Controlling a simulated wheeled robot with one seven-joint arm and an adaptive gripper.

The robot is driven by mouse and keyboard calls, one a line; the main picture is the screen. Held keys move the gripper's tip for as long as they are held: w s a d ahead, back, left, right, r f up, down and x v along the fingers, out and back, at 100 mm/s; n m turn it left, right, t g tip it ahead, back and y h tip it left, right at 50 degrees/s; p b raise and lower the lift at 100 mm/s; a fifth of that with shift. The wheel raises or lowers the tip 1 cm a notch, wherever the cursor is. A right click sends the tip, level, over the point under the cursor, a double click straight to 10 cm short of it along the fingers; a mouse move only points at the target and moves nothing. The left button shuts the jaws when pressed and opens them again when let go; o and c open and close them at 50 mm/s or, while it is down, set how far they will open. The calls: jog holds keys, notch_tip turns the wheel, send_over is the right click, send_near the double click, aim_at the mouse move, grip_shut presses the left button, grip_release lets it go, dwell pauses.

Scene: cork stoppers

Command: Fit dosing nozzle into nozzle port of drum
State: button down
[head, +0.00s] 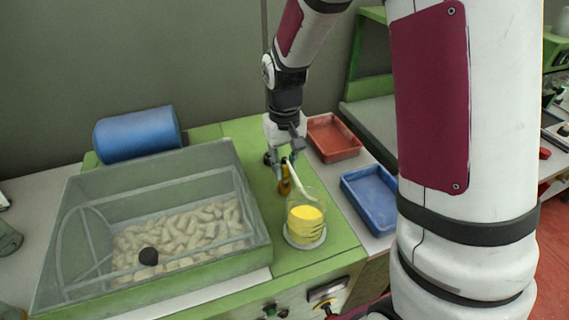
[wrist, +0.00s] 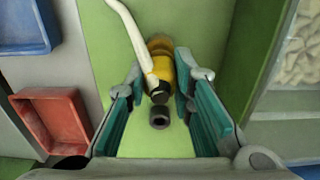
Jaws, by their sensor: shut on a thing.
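The dosing nozzle (wrist: 162,72), a yellow body with a black tip and a white hose, lies between the teal finger pads of my gripper (wrist: 160,112) in the wrist view. My gripper (head: 279,160) is shut on it above the green bench top in the head view, where the nozzle (head: 285,181) shows orange-yellow. The white hose runs from it to a beaker of yellow liquid. A clear-walled drum housing (head: 205,160) holds pale cork stoppers. A round black fitting (head: 148,256) shows at its front; I cannot tell whether this is the nozzle port.
The beaker (head: 305,222) stands close in front of my gripper. A red tray (head: 333,138) and a blue tray (head: 370,197) lie to the right. A blue cylinder (head: 138,133) sits behind the housing. Green bench top is clear around the beaker.

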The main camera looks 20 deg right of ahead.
jog(key=shift+f+b, duration=0.5)
jog(key=shift+f, duration=0.9)
dwell(1.6)
jog(key=c, duration=1.3)
grip_release()
notch_tip(320, 180, up, 11)
jog(key=shift+r, duration=0.5)
jog(key=shift+s+r, duration=0.25)
jog(key=shift+r, duration=0.1)
jog(key=s+r+t, duration=0.1)
jog(key=s+r, duration=0.2)
jog(key=s, duration=0.4)
jog(key=s+r+t, duration=0.2)
jog(key=s+r, duration=0.1)
jog(key=s, duration=0.3)
jog(key=s+r+t, duration=0.2)
jog(key=s+r, duration=0.1)
jog(key=s, duration=0.4)
jog(key=shift+s+d, duration=0.1)
jog(key=shift+s, duration=0.2)
